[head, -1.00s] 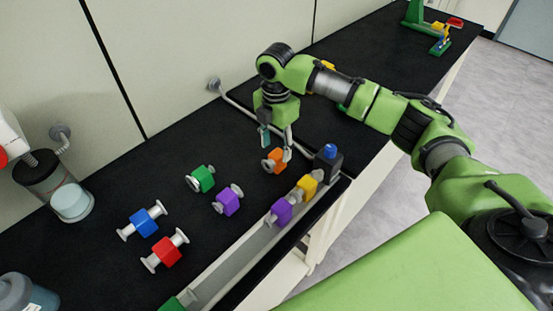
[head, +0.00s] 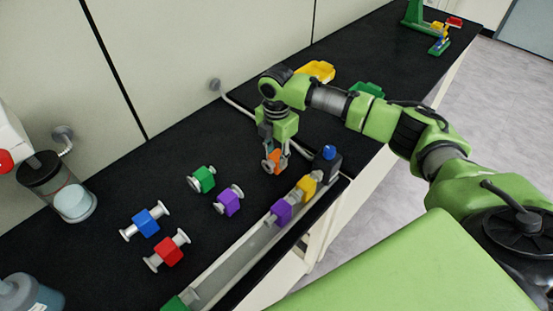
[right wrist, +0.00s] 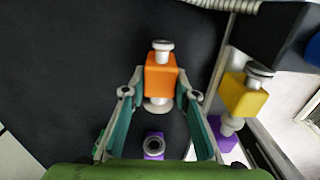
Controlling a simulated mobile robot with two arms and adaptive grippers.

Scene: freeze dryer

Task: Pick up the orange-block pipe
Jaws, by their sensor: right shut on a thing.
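The orange-block pipe (head: 274,161) is on the black bench, behind the front channel. It is an orange block with grey flanged ends, and it also shows in the right wrist view (right wrist: 160,74). My right gripper (head: 274,164) points down at it, with one finger on each side of the orange block. In the right wrist view the right gripper (right wrist: 160,88) is shut on the block. I cannot tell whether the pipe still touches the bench. My left gripper is not in view.
Purple (head: 229,200), green (head: 203,179), blue (head: 144,223) and red (head: 168,251) pipes lie to the left. The channel (head: 232,262) along the front edge holds a yellow pipe (head: 306,187) and another purple pipe (head: 280,211). A dark block with a blue top (head: 328,162) stands at its far end.

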